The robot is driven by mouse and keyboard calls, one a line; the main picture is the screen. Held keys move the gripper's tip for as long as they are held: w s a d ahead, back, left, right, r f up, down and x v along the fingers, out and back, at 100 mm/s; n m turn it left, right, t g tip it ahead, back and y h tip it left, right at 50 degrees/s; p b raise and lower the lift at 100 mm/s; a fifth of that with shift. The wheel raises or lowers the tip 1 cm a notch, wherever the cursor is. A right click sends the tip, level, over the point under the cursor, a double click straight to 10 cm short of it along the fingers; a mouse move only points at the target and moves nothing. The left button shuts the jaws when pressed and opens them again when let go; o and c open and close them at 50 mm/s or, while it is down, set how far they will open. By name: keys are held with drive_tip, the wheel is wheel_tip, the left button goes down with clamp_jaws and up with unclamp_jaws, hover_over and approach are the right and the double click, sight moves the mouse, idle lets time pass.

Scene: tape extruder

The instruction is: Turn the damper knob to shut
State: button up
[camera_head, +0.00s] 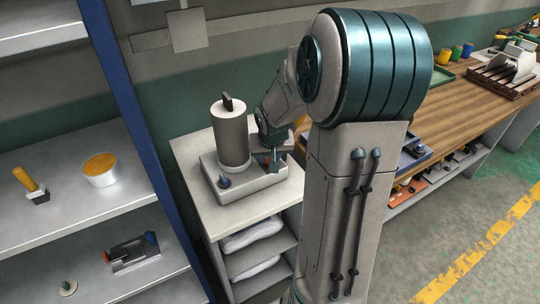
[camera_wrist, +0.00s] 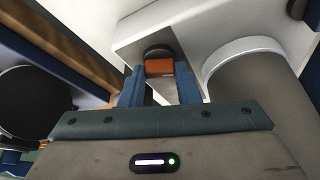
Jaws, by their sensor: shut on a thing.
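The damper knob shows in the wrist view as an orange grip (camera_wrist: 159,67) on a dark round base, set against a pale face of the tape extruder. My gripper (camera_wrist: 160,76) has its two blue fingers on either side of the orange grip and is shut on it. In the head view the extruder (camera_head: 231,140) is a grey cylinder on a box-like base, standing on a pale cabinet top. My gripper (camera_head: 271,160) is at the right side of that base. There the knob is mostly hidden by the fingers, and its exact angle cannot be told.
A second, dark blue knob (camera_head: 224,182) sits at the base's front left corner. A shelf unit with a blue post (camera_head: 130,110) stands left of the cabinet. A wooden workbench (camera_head: 455,105) with trays runs along the right. Green floor (camera_head: 480,220) lies open at lower right.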

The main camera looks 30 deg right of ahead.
drive_tip(key=shift+r+p, duration=0.15)
drive_tip(key=shift+p, duration=0.25)
drive_tip(key=shift+s+r+n+p, duration=0.1)
drive_tip(key=shift+n+p, duration=0.2)
drive_tip(key=shift+p, duration=0.2)
drive_tip(key=n+y+p, duration=0.1)
drive_tip(key=n+p, duration=0.1)
drive_tip(key=p, duration=0.3)
drive_tip(key=shift+d+f+n+y+p, duration=0.15)
drive_tip(key=shift+n+y+p, duration=0.25)
drive_tip(key=shift+n+p, duration=0.7)
drive_tip(key=shift+f, duration=0.1)
drive_tip(key=o, duration=1)
